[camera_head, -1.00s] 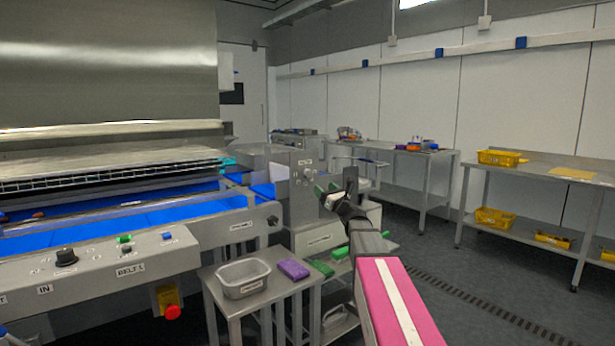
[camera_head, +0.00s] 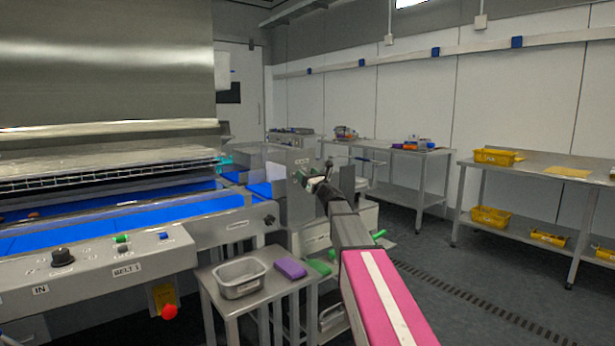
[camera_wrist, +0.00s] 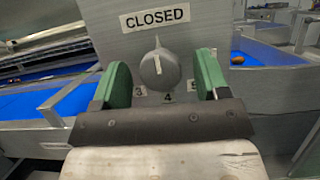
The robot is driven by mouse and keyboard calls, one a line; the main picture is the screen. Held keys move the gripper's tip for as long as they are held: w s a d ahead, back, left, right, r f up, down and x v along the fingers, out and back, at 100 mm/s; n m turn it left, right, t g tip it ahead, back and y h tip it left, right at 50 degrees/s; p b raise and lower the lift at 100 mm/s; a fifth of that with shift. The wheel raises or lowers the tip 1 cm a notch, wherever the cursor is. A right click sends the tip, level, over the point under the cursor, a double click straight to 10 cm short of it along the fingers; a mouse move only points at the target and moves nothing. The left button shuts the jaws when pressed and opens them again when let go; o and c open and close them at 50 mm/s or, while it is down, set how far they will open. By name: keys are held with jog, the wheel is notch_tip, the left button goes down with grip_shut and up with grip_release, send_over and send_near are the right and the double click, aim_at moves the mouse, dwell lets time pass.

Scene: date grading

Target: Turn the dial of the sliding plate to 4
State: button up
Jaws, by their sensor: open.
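The dial (camera_wrist: 159,70) of the sliding plate is a round grey knob on an upright steel panel (camera_wrist: 205,30) in the wrist view. Its pale pointer line points up, towards the label "CLOSED" (camera_wrist: 155,19). In the head view my gripper (camera_head: 308,180) is at the panel, and the dial is too small to make out there.
Blue belts (camera_head: 125,222) run at left, behind a control panel (camera_head: 100,262) with a black knob and buttons. A small steel table (camera_head: 217,293) holds a grey tub (camera_head: 240,292) and a purple block (camera_head: 290,268). Open floor lies to the right.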

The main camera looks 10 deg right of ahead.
jog(key=c, duration=0.9)
jog(key=shift+n, duration=0.4)
